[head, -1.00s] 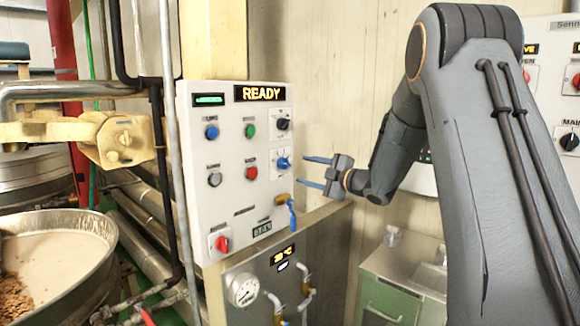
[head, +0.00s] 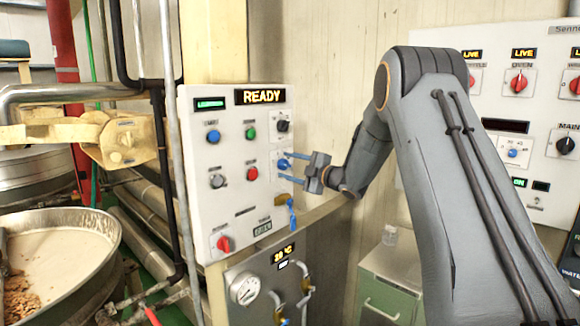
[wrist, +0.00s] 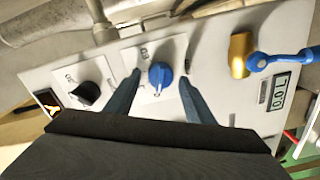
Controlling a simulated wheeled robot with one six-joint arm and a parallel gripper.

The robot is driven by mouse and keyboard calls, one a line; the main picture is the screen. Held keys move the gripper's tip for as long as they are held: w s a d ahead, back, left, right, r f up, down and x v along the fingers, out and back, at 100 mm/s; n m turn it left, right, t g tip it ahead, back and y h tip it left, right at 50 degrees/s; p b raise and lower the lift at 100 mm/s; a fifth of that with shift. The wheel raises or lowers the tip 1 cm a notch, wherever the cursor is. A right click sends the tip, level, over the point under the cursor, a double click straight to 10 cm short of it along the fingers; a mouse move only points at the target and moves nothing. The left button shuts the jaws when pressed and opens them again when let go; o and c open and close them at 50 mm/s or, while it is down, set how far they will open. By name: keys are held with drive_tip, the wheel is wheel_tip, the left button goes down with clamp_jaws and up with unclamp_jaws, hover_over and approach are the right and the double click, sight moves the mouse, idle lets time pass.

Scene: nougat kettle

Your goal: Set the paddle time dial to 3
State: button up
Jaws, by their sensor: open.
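The blue dial (head: 284,164) sits on the right side of the white control panel, below a black dial (head: 283,126). In the wrist view the blue dial (wrist: 160,75) lies between the two fingertips, on a white plate with small markings. My gripper (head: 292,167) is open at the panel, its fingers reaching to either side of the blue dial. In the wrist view my gripper (wrist: 157,84) shows a gap between each finger and the dial. The dial's label and numbers are too small to read.
The control panel (head: 231,200) also carries several buttons, a red switch (head: 223,243) and a READY display (head: 260,96). A brass valve with a blue handle (wrist: 283,59) is right of the dial in the wrist view. A kettle (head: 60,262) stands left.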

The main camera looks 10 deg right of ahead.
drive_tip(key=c, duration=1)
drive_tip(key=shift+m, duration=0.3)
drive_tip(key=m, duration=0.3)
drive_tip(key=shift+w+d+r+m, duration=0.1)
drive_tip(key=shift+m, duration=1.15)
drive_tip(key=shift+d+r+m, duration=0.1)
drive_tip(key=shift+m, duration=1.15)
drive_tip(key=o, duration=1)
